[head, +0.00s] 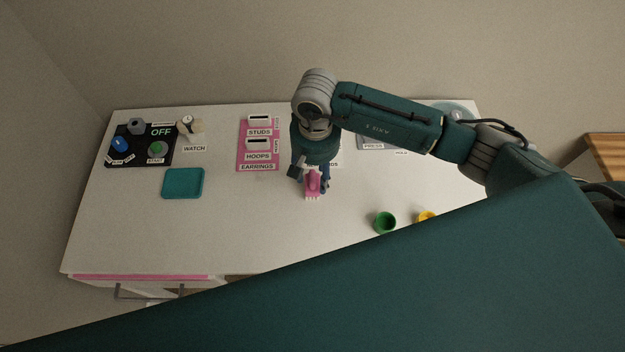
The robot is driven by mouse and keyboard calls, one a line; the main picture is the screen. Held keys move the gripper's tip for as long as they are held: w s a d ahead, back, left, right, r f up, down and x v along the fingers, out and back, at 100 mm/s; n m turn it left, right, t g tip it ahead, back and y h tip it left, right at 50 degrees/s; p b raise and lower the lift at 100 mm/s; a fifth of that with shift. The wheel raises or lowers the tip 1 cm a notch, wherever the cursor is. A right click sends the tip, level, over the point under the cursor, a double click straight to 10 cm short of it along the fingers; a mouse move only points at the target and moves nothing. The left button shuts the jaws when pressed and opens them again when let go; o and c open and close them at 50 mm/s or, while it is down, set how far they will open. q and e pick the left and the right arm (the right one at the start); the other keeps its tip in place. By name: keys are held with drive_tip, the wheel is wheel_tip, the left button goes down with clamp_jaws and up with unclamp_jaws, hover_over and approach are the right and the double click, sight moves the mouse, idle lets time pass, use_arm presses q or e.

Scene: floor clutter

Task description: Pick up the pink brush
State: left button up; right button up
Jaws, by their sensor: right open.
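The pink brush (312,186) lies on the white table, with its pale bristle end toward the front. My right gripper (311,180) is over it, reaching down from above with the arm coming in from the right. The fingers are open, one on each side of the brush. The gripper and wrist hide the far part of the brush. I cannot tell whether the fingers touch it. My left gripper is not in view.
A pink earrings holder (257,168) and a teal tray (183,183) stand to the left. A black panel (128,147) and a watch on a stand (188,126) are at the far left. A green cup (385,223) and a yellow cup (426,216) stand at the front right. The front middle is clear.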

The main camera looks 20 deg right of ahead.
drive_tip(key=shift+f, duration=0.45)
drive_tip(key=shift+c, duration=0.6)
clamp_jaws()
drive_tip(key=shift+w+r, duration=0.1)
drive_tip(key=shift+r, duration=0.1)
wheel_tip(320, 180, up, 20)
drive_tip(key=b, duration=0.4)
drive_tip(key=shift+f, duration=0.15)
